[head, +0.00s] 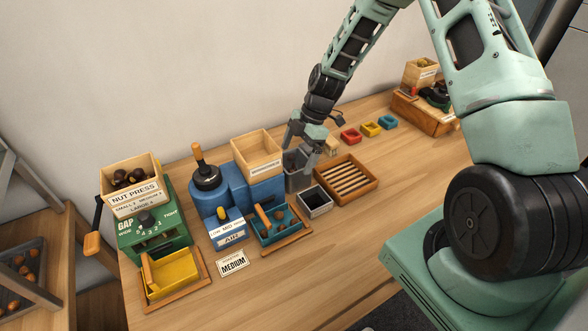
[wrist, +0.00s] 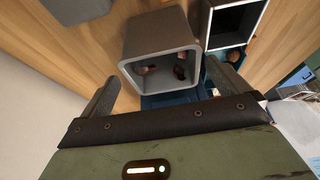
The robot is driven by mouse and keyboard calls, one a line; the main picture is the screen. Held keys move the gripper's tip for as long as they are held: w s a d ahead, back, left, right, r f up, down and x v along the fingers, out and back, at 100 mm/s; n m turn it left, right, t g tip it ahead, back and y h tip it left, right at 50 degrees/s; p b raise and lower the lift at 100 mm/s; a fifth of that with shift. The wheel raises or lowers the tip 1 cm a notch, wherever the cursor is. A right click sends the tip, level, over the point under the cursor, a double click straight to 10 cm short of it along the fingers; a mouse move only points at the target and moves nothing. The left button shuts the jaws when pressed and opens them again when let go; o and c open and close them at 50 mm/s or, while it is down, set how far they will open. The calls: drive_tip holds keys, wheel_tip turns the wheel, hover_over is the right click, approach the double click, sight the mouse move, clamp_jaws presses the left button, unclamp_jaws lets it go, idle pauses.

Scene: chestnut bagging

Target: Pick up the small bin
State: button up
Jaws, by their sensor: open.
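A dark grey bin (head: 297,181) stands on the wooden bench beside the blue machine. My gripper (head: 300,152) is right above it, pointing down, with fingers apart. In the wrist view the same grey bin (wrist: 136,40) lies between the two fingers of my gripper (wrist: 164,72). A few brown chestnuts show inside it. I see a gap beside the left finger; contact on the right is unclear. A second, lower grey bin (head: 318,212) with a pale rim stands in front of it and also shows in the wrist view (wrist: 207,28).
A slatted wooden tray (head: 374,186) sits close on the right. The blue machine (head: 231,190) with a wooden hopper (head: 246,151) is close on the left. A teal tray (head: 292,234) is in front. Red, yellow and blue small trays (head: 370,129) lie farther back.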

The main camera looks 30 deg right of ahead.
sight(291, 170)
drive_tip(key=shift+p+x, duration=1.55)
drive_tip(key=shift+x, duration=1.6)
drive_tip(key=shift+s, duration=0.15)
drive_tip(key=c, duration=1.4)
drive_tip(key=shift+c, duration=0.5)
